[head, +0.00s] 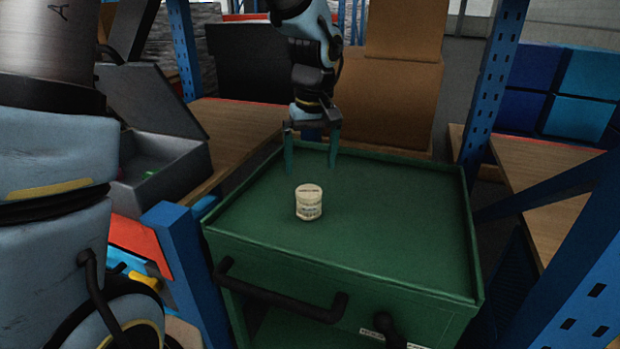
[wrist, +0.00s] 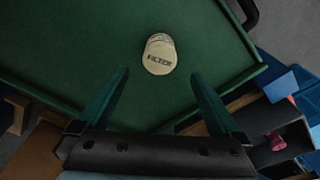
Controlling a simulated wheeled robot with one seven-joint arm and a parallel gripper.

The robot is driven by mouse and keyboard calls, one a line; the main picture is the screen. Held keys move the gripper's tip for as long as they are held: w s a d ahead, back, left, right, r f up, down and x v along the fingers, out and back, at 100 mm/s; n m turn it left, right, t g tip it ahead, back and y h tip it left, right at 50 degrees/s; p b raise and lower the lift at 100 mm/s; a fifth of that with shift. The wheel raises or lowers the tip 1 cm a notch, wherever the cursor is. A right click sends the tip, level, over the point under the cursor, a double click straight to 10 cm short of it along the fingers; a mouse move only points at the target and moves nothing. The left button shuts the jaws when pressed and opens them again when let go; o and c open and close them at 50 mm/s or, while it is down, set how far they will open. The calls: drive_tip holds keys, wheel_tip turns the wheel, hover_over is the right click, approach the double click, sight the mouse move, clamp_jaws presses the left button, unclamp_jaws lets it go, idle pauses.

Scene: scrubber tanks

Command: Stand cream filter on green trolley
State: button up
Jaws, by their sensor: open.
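The cream filter (head: 309,203) is a small round tub standing upright on the green trolley (head: 400,230), left of the middle of its top. In the wrist view the filter (wrist: 159,54) shows its lid with the word FILTER, on the bare green top (wrist: 70,40). My gripper (head: 312,170) is open, with its two green fingers pointing down above the trolley's far part, behind the filter. In the wrist view my gripper's fingers (wrist: 158,85) are spread and empty, and the filter lies beyond their tips, apart from them.
The trolley has a low raised rim and a dark handle (head: 280,296) at the front. Blue rack posts (head: 492,95) stand at both sides. An open grey box (head: 165,155) is on the left wooden shelf. Cardboard boxes (head: 395,90) stand behind. The trolley's right half is clear.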

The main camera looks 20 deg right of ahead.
drive_tip(key=shift+a+r, duration=0.1)
drive_tip(key=shift+r, duration=0.3)
drive_tip(key=s+a+f, duration=0.1)
drive_tip(key=a+f, duration=0.1)
drive_tip(key=a, duration=1.3)
drive_tip(key=s+a+f, duration=0.1)
drive_tip(key=a+f, duration=0.1)
drive_tip(key=a, duration=1.2)
drive_tip(key=shift+a, duration=0.35)
drive_tip(key=shift+f, duration=0.1)
